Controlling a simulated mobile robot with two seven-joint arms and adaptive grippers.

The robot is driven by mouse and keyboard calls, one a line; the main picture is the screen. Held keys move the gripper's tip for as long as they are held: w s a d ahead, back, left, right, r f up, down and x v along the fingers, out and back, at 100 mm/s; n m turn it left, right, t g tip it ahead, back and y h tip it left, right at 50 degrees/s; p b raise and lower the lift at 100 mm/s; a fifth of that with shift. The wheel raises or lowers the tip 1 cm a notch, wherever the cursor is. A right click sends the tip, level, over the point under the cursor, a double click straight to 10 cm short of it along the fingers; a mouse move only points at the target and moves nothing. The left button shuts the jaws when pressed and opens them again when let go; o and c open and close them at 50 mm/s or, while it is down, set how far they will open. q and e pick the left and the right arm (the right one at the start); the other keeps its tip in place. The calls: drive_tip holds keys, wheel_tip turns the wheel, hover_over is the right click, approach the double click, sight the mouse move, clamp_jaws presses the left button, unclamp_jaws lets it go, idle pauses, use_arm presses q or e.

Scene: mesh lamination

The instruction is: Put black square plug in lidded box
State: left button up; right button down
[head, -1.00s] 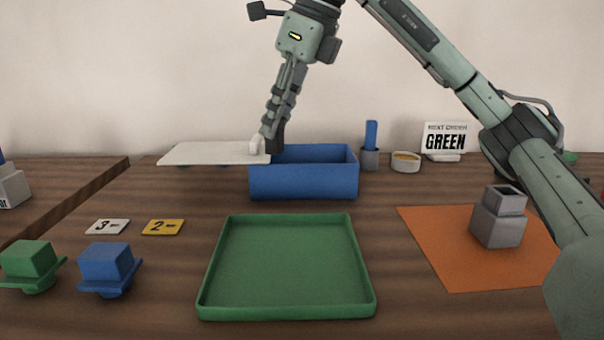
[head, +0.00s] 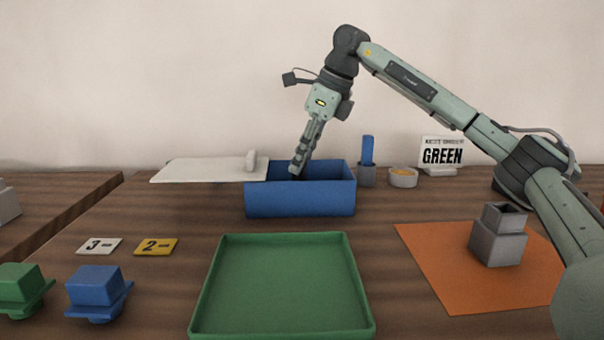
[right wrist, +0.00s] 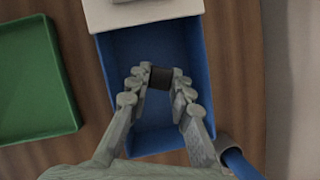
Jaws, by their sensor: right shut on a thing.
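The blue box (head: 300,197) stands at the back of the table. Its white lid (head: 205,171), with a small knob, is slid to the left and leaves most of the box open. My right gripper (head: 296,172) points down into the box. In the right wrist view its fingers (right wrist: 160,80) are shut on the black square plug (right wrist: 161,77), which is held inside the box opening. In the head view the plug is mostly hidden by the box wall. I cannot tell whether it touches the box floor. My left gripper is not in view.
A green tray (head: 282,333) lies in front of the box. Green (head: 20,288) and blue (head: 97,290) plugs stand at the left, near number cards (head: 155,247). A grey block (head: 499,240) sits on an orange mat (head: 440,283). A sign (head: 442,152) reads GREEN.

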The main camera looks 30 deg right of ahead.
sight(305, 167)
wheel_tip(305, 167, down, 3)
drive_tip(key=shift+r, duration=0.1)
drive_tip(key=shift+f, duration=0.45)
drive_tip(key=c, duration=1.4)
unclamp_jaws()
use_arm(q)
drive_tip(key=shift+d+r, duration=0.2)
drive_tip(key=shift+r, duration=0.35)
use_arm(e)
drive_tip(key=shift+o, duration=0.2)
